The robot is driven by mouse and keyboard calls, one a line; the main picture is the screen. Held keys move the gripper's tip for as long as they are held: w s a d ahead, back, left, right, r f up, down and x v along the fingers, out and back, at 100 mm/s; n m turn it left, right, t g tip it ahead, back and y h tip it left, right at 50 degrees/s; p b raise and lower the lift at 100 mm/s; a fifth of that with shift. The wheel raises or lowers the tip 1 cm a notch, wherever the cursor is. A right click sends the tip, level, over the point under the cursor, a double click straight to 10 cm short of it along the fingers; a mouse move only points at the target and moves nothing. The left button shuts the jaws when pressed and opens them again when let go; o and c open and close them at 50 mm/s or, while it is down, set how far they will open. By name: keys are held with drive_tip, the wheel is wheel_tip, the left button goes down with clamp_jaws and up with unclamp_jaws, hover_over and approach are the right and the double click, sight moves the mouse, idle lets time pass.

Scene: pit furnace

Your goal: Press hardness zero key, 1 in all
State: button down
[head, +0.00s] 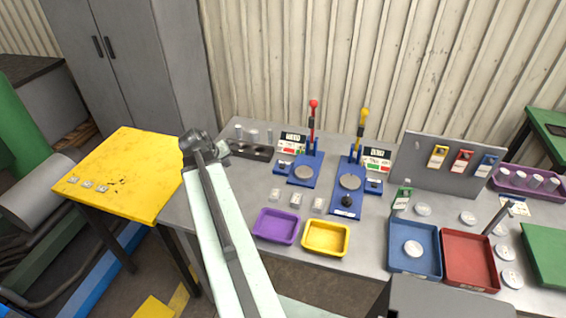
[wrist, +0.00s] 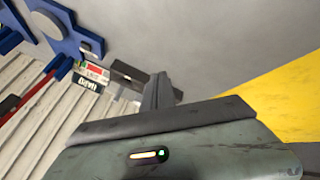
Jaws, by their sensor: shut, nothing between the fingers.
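Two blue hardness testers stand on the grey bench in the head view: one with a red-knobbed lever (head: 312,132) and one with a yellow-knobbed lever (head: 361,135). Each has a small display box with coloured keys, the left box (head: 292,142) and the right box (head: 376,158). One display box also shows in the wrist view (wrist: 92,74), with red and green keys; their labels are too small to read. My gripper (head: 192,146) is shut and empty, left of the testers above the bench's left end. Its fingers show in the wrist view (wrist: 160,92), apart from the keys.
A dark holder with grey cylinders (head: 250,151) lies between my gripper and the left tester. Purple (head: 276,227) and yellow (head: 325,238) trays sit in front. A yellow table (head: 130,170) stands left. A grey board (head: 440,180) with hanging tags stands right.

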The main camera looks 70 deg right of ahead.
sight(281, 167)
drive_tip(key=s+d+r+m+g+h, duration=0.1)
drive_tip(key=s+d+r, duration=0.1)
drive_tip(key=s+d, duration=0.4)
drive_tip(key=s+d+r+m+g+p, duration=0.1)
drive_tip(key=s+d+r, duration=0.2)
drive_tip(key=s+d, duration=0.3)
drive_tip(key=s, duration=0.4)
drive_tip(key=shift+s+d+m+h+p, duration=0.25)
drive_tip(key=shift+s+m+h+p, duration=0.05)
drive_tip(key=shift+s+m+h, duration=0.1)
wheel_tip(281, 167, down, 9)
drive_tip(key=b, duration=0.9)
drive_tip(key=shift+r, duration=0.15)
drive_tip(key=shift+f+b, duration=0.3)
drive_tip(key=shift+f, duration=0.1)
